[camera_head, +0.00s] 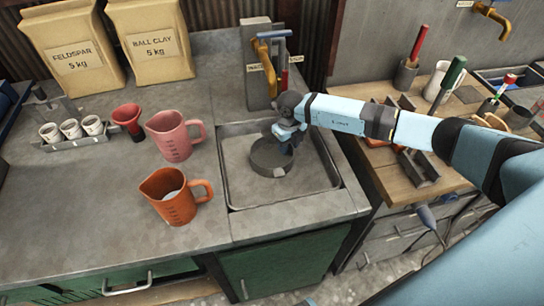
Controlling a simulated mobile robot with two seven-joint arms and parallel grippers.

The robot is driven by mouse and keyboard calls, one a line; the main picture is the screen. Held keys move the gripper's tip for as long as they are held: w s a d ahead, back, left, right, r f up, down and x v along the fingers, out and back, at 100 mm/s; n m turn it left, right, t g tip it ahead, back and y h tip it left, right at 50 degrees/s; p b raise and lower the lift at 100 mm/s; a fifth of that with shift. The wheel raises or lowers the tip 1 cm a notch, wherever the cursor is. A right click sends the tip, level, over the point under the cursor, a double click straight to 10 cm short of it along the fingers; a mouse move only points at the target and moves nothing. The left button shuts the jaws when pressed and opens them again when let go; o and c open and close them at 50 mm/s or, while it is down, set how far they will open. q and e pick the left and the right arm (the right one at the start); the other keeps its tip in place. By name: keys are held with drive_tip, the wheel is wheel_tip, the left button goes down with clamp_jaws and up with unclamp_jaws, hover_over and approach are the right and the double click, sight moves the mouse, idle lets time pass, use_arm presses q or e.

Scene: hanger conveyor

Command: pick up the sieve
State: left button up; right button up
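A round, dark grey, shallow drum-shaped thing, which looks like the sieve (268,168), sits in the sink basin (235,150). My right arm reaches in from the right. My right gripper (287,145) points down at the sieve's far right rim and covers part of it. The fingers are small and partly hidden, so I cannot tell whether they are open or closed on the rim. My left gripper is not in view.
A brass tap (267,62) stands behind the sink. A pink jug (174,136) and an orange jug (172,196) stand left of it, near a red funnel (128,118) and a cup rack (76,134). A wooden bench (386,181) with tools lies right.

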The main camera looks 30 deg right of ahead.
clamp_jaws()
drive_tip(key=shift+r, duration=0.1)
